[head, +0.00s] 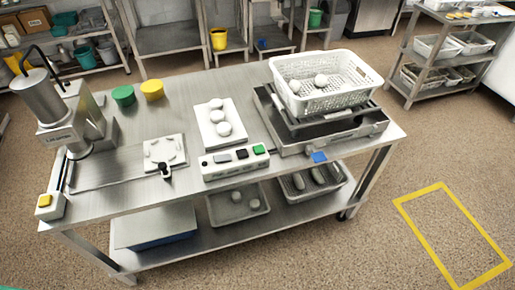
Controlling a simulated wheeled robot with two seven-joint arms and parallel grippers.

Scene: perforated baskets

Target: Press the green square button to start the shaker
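The green square button (259,149) is at the right end of a white control box (235,170) near the front edge of the steel table. A dark button (242,154) and a grey one (222,158) sit to its left on the same box. The shaker (335,131) is a grey metal tray-like unit at the table's right end. A white perforated basket (345,92) with a few pale round items rests on top of it. Neither of my grippers is in view.
A white tray (228,138) with round white items lies behind the control box. A metal machine (70,115) stands at the left, with green (123,95) and yellow (152,89) round pieces nearby. A blue piece (319,157) is at the front edge. Yellow tape (420,193) marks open floor.

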